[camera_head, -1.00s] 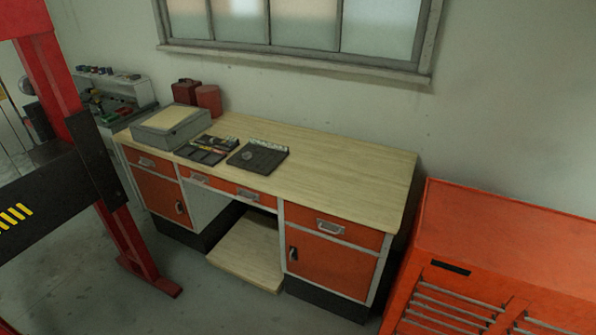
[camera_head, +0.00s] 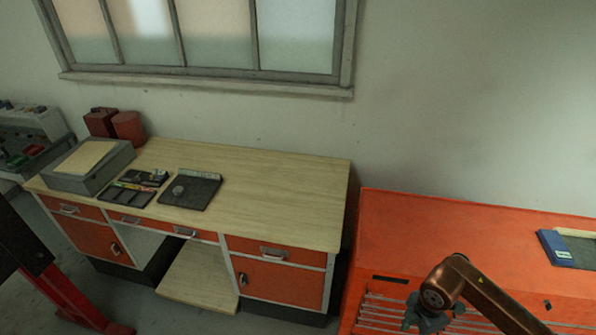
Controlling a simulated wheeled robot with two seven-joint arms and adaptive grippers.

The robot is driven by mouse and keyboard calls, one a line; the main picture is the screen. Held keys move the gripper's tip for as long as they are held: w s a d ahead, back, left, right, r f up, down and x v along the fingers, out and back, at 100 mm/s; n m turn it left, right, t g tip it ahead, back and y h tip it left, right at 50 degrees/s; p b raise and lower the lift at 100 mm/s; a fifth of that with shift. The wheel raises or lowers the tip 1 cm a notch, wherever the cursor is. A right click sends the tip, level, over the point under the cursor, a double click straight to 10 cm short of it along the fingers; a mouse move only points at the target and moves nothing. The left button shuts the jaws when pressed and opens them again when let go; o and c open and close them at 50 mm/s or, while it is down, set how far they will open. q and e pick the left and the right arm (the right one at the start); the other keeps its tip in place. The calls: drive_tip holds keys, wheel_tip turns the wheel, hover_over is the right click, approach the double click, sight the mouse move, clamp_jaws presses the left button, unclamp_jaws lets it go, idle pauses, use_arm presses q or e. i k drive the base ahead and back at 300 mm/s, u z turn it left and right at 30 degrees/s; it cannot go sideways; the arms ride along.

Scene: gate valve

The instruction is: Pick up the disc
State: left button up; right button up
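A small round grey piece (camera_head: 178,190), which looks like the disc, lies on a dark square tray (camera_head: 200,195) on the wooden desk top (camera_head: 270,190). It is small in view, so its details are unclear. My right gripper (camera_head: 425,322) is at the bottom right edge, in front of the orange tool cabinet and far from the disc. Its fingers are dark and partly cut off by the picture edge, so I cannot tell whether they are open. My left gripper is not in view.
A compartmented dark tray (camera_head: 130,192), a grey box (camera_head: 90,163) and red canisters (camera_head: 128,128) stand on the desk's left part; its right part is clear. The orange cabinet (camera_head: 400,220) carries a blue-edged item (camera_head: 556,248). A red post (camera_head: 75,300) stands lower left.

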sight(178, 191)
drive_tip(key=u, duration=0.9)
drive_tip(key=i, duration=2.1)
drive_tip(key=u, duration=1.1)
drive_tip(key=i, duration=0.5)
drive_tip(key=u, duration=0.05)
